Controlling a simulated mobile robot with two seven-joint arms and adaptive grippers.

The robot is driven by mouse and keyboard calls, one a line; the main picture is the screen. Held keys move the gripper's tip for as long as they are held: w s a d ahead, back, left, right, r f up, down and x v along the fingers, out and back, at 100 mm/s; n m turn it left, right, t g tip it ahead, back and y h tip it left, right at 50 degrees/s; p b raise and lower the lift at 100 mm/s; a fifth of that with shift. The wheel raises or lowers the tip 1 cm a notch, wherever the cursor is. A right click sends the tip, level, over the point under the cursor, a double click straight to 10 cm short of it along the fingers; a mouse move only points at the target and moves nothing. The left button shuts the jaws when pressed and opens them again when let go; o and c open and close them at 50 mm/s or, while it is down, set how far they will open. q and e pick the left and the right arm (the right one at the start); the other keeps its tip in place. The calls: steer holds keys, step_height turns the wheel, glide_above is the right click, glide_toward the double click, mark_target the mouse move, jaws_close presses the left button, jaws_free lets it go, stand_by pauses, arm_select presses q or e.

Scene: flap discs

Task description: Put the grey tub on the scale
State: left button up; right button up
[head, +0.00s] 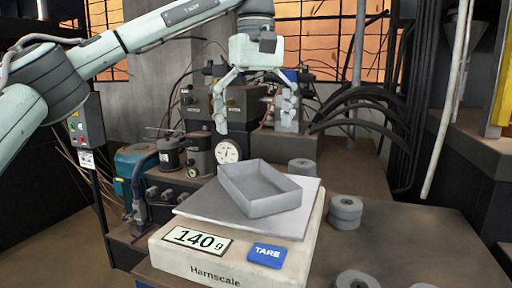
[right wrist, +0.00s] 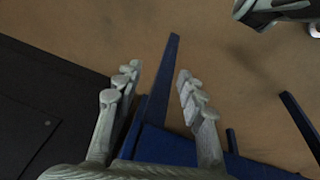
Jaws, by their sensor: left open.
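The grey tub (head: 262,206), an open rectangular tray with low walls, sits on the pale metal pan (head: 205,206) of the scale (head: 190,256) in the head view. It is turned at an angle to the pan and looks empty. The scale's display reads 140 g, beside a blue TARE button. My left gripper (head: 255,125) hangs above the tub, its fingers spread wide and clear of the walls. My right gripper (right wrist: 157,85) shows in the right wrist view, with its fingers apart and nothing held between them.
Grey flap discs lie on the table (head: 430,245): a stack (head: 345,212) right of the scale, another (head: 302,168) behind it, and more at the front edge. A dial gauge (head: 228,151) and machinery stand behind the scale. The table's right side is clear.

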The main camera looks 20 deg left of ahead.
arm_select(q)
steer(key=shift+r, duration=1)
arm_select(e)
steer(key=shift+s+d+f, duration=0.1)
steer(key=shift+s+f, duration=0.3)
steer(key=shift+f, duration=0.3)
steer(key=shift+s+d+f, duration=0.1)
steer(key=shift+s+f, duration=0.25)
steer(key=shift+f, duration=0.3)
